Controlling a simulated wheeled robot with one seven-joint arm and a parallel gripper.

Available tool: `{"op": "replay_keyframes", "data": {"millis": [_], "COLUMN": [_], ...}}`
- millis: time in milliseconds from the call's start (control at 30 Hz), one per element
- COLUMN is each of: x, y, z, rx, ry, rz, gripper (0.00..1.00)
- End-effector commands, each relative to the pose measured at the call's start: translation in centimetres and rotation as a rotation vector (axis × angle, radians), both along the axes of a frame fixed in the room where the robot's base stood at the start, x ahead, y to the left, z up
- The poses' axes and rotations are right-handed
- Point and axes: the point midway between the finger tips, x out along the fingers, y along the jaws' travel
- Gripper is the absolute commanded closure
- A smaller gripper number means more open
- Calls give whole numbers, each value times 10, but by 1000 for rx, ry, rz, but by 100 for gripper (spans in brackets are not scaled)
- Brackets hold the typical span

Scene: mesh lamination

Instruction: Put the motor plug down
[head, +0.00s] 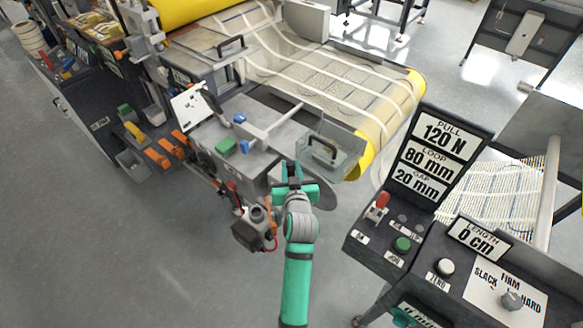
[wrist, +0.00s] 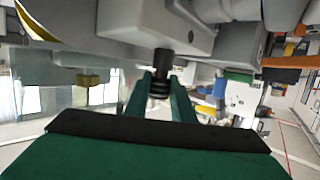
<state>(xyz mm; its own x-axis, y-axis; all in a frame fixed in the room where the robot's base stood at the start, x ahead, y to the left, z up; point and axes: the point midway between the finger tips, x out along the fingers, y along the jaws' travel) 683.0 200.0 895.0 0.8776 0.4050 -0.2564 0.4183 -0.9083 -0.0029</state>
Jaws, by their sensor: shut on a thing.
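My gripper (head: 292,172) is at the front edge of the grey machine, below the clear box in the head view. It is shut on the motor plug, a small black ribbed cylinder (wrist: 161,74) between the green fingers in the wrist view. The plug's far end appears against or close to a grey housing (wrist: 140,22); I cannot tell whether they touch.
A dark grey motor-like unit (head: 254,230) with red and orange cables is just left of my arm. A clear box with a black handle (head: 323,150) is beyond the gripper. The control panel (head: 402,240) stands to the right. Open floor (head: 130,250) is at left.

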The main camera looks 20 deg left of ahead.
Motion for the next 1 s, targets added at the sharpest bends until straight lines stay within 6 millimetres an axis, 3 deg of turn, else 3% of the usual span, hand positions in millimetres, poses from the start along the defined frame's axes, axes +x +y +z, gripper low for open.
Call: {"op": "replay_keyframes", "data": {"millis": [67,100,167,567,1000], "x": [0,1,1,-1,-71], "y": [-1,-2,-3,-4,-36], "z": [-2,-2,-2,1,21], "rx": [0,-1,0,0,-1], "ry": [0,0,0,0,0], "rz": [-2,-3,-3,-4,-4], "gripper": [100,73,59,59,59]}}
